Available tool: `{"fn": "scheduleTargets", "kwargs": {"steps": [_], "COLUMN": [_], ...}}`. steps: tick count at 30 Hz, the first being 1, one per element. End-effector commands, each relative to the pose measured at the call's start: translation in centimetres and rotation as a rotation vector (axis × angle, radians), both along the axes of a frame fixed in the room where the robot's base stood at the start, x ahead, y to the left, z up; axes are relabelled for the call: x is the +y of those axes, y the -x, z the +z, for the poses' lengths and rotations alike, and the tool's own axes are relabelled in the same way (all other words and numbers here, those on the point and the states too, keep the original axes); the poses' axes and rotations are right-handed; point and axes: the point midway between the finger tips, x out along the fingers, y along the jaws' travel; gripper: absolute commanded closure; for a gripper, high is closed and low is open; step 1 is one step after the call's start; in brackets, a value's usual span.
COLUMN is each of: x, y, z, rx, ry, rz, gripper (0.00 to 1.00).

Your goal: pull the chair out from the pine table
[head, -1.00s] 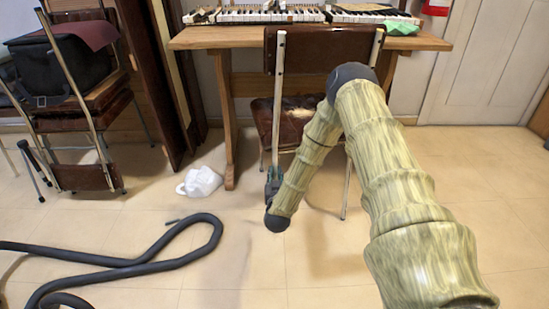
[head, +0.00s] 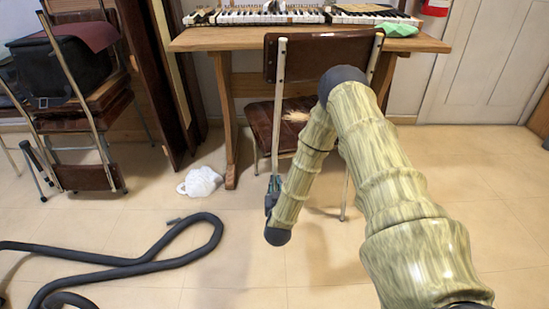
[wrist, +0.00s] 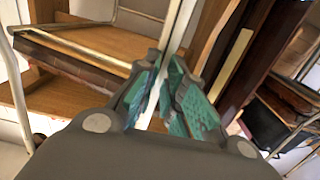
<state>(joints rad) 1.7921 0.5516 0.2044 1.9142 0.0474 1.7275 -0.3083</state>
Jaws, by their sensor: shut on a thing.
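The chair (head: 318,57) has a dark brown back and seat and pale metal legs. It stands at the front of the pine table (head: 212,40), its back facing me and its seat partly hidden by my arm. My gripper (head: 273,184) is low at the chair's left side, at the near left leg. In the wrist view, my gripper (wrist: 164,95) has its teal finger pads closed around a pale upright metal tube (wrist: 172,55), the chair's leg.
Piano keys (head: 265,16) and a green cloth (head: 398,29) lie on the table. Stacked chairs with a black bag (head: 62,66) stand far left. Floor at front right is clear.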

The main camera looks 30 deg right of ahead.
Motion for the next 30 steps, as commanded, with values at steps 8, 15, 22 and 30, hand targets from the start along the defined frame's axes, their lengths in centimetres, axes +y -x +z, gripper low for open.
{"fn": "scheduleTargets", "kwargs": {"steps": [8, 15, 22, 30], "x": [0.3, 0.9, 1.5, 2.3], "y": [0.5, 1.6, 2.6, 3.8], "z": [0.1, 0.1, 0.2, 0.1], "rx": [-0.002, -0.001, -0.003, -0.002], "ry": [0.001, 0.002, 0.002, 0.001], "rz": [0.000, 0.000, -0.001, 0.000], "gripper": [1.00, 1.00, 1.00, 1.00]}}
